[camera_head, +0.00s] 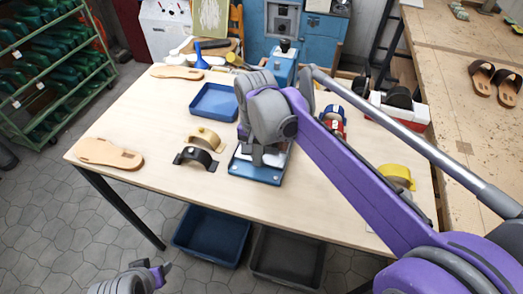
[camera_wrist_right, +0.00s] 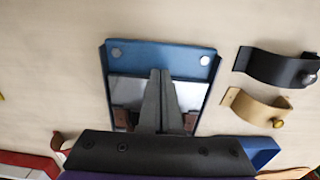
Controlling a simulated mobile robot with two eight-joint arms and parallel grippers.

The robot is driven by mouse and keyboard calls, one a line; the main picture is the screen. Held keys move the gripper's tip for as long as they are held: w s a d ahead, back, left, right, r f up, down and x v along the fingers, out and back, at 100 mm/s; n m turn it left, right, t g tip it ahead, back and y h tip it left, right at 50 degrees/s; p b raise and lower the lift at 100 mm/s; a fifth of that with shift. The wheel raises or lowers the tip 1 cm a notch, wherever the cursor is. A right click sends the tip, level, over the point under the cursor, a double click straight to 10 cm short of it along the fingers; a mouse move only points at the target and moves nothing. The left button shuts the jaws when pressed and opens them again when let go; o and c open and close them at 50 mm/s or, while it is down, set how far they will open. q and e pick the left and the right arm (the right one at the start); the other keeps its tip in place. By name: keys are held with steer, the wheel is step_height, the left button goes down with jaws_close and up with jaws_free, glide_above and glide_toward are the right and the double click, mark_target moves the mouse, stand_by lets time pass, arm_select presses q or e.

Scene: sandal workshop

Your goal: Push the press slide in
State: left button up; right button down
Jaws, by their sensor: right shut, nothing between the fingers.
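The press is a blue metal plate (camera_head: 258,172) near the middle of the table's front part. In the right wrist view its blue end (camera_wrist_right: 160,54) carries two round bolts, with a shiny grey surface (camera_wrist_right: 190,93) behind it. I cannot tell where the slide ends and the base begins. My right gripper (camera_head: 262,155) is shut and empty, directly over the press; its closed fingers (camera_wrist_right: 160,75) point across the grey surface. Whether they touch it is unclear. My left gripper (camera_head: 152,272) is at the bottom left, off the table.
A black strap (camera_head: 196,158) and a tan strap (camera_head: 206,138) lie left of the press. A blue tray (camera_head: 214,102) is behind them. Tan soles (camera_head: 108,153) lie at the left edge. A yellow strap piece (camera_head: 397,172) is at the right.

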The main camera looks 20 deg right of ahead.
steer(key=shift+w+d+p, duration=0.25)
steer(key=shift+w+d, duration=0.65)
steer(key=shift+w, duration=0.4)
steer(key=shift+w+d+p, duration=0.3)
steer(key=shift+w+d, duration=0.55)
steer(key=shift+w, duration=0.5)
steer(key=shift+w+d+p, duration=0.25)
steer(key=shift+w+d, duration=0.65)
steer(key=shift+w, duration=0.4)
steer(key=shift+s+r+p, duration=0.15)
steer(key=shift+r+p, duration=0.7)
steer(key=shift+r, duration=0.55)
steer(key=shift+s+a+r+p, duration=0.1)
steer(key=shift+r+p, duration=0.5)
steer(key=shift+r, duration=0.5)
steer(key=shift+a+r+p, duration=0.1)
steer(key=shift+r+p, duration=0.45)
steer(key=shift+r, duration=0.55)
arm_select(q)
step_height(320, 180, up, 7)
steer(key=w, duration=0.2)
steer(key=shift+w, duration=0.15)
arm_select(e)
steer(key=shift+f, duration=0.1)
steer(key=shift+s, duration=0.1)
